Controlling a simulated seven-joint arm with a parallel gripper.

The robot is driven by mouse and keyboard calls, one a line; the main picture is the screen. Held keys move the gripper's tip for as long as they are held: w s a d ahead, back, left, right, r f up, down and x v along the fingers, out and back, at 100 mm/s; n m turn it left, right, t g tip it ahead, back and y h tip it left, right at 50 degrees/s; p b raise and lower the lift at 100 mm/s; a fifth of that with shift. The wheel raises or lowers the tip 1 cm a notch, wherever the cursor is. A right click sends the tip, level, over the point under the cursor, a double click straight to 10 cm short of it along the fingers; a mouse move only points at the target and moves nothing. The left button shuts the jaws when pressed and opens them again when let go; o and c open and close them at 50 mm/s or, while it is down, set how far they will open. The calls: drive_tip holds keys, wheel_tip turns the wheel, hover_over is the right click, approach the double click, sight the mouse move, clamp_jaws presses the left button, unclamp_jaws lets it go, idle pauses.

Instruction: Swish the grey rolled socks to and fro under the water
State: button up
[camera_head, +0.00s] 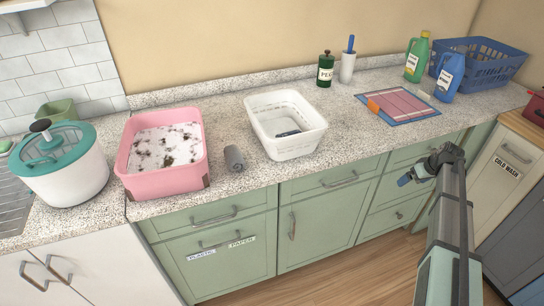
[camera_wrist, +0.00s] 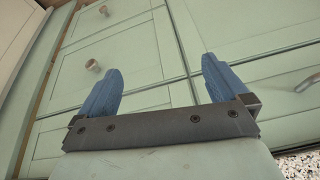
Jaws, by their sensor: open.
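The grey rolled socks (camera_head: 234,158) lie on the speckled counter between a pink tub and a white tub. The pink tub (camera_head: 168,182) holds a white, foamy-looking content with dark specks. The white tub (camera_head: 286,147) has a small dark item (camera_head: 288,133) inside; whether it holds water I cannot tell. My gripper (camera_head: 404,180) is at the right, in front of the green drawers and well away from the socks. In the wrist view its two blue fingers (camera_wrist: 162,88) are spread wide with nothing between them.
A white and teal spinner (camera_head: 60,180) stands at the left near the sink. A green jar (camera_head: 325,70), a brush holder (camera_head: 347,67), a pink and blue mat (camera_head: 398,105), green and blue bottles (camera_head: 449,76) and a blue basket (camera_head: 489,68) stand right. Counter around the socks is clear.

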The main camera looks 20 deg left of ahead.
drive_tip(key=w+r+n+t, duration=0.2)
drive_tip(key=w+r, duration=0.5)
drive_tip(key=r, duration=0.7)
drive_tip(key=shift+n+y, duration=0.4)
drive_tip(key=shift+n, duration=0.4)
drive_tip(key=a+r, duration=0.2)
drive_tip(key=w+a+r, duration=0.1)
drive_tip(key=a+r, duration=0.1)
drive_tip(key=r, duration=0.1)
drive_tip(key=w+a+r, duration=0.1)
drive_tip(key=a+r, duration=0.1)
drive_tip(key=r, duration=0.1)
drive_tip(key=shift+a, duration=0.1)
drive_tip(key=s+a+r+n+g, duration=0.1)
drive_tip(key=s+a+r+n, duration=0.2)
drive_tip(key=a, duration=0.8)
drive_tip(key=s+a+r+n+g, duration=0.15)
drive_tip(key=s+a, duration=0.45)
drive_tip(key=a, duration=0.6)
drive_tip(key=s+a+r+n+g, duration=0.15)
drive_tip(key=s+a+r, duration=0.25)
drive_tip(key=a, duration=0.7)
drive_tip(key=n+g+h, duration=0.1)
drive_tip(key=n+h, duration=0.3)
drive_tip(key=n, duration=0.6)
approach(232, 151)
wheel_tip(232, 151, down, 11)
drive_tip(key=shift+f, duration=0.2)
drive_tip(key=c, duration=0.7)
